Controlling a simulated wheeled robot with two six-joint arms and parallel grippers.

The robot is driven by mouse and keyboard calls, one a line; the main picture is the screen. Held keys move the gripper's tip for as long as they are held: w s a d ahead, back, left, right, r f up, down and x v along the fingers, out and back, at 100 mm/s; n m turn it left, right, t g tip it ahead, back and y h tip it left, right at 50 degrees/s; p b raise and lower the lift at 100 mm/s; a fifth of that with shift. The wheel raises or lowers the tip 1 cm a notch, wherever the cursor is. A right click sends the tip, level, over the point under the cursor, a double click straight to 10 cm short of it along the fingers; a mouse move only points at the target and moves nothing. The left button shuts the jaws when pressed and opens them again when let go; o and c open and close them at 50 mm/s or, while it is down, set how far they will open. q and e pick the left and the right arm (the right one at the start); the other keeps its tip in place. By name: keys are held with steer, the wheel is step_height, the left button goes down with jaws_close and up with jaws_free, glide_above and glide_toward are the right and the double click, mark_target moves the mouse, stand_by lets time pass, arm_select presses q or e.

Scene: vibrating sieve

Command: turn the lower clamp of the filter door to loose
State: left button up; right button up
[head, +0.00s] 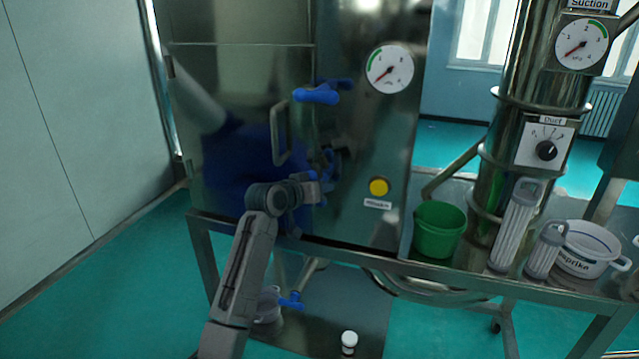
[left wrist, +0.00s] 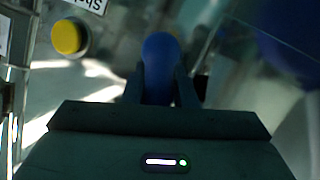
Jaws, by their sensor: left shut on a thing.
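The filter door (head: 225,120) is a shiny steel panel with a bar handle (head: 281,133). The upper clamp (head: 317,94) is blue and lies roughly level at the door's right edge. The lower clamp, also blue, is mostly hidden behind my left gripper (head: 318,187) in the head view. In the left wrist view the lower clamp's rounded blue knob (left wrist: 161,62) stands between the two fingers of my left gripper (left wrist: 162,85), which are shut on it. The clamp's exact angle cannot be told. My right gripper is not in view.
Right of the door are a pressure gauge (head: 390,69) and a yellow button (head: 379,187). A green bucket (head: 439,230), filter cartridges (head: 515,225) and a white pot (head: 587,250) stand on the bench to the right. A blue-handled valve (head: 291,300) sits below.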

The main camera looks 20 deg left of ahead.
arm_select(q)
steer(key=m+y+p, duration=0.1)
steer(key=m, duration=0.1)
steer(key=shift+r+m+y+p, duration=0.1)
steer(key=shift+m+y+p, duration=0.2)
steer(key=shift+y, duration=0.1)
steer(key=shift+g, duration=0.3)
steer(key=o, duration=0.9)
steer(key=shift+d, duration=0.15)
steer(key=shift+f, duration=0.2)
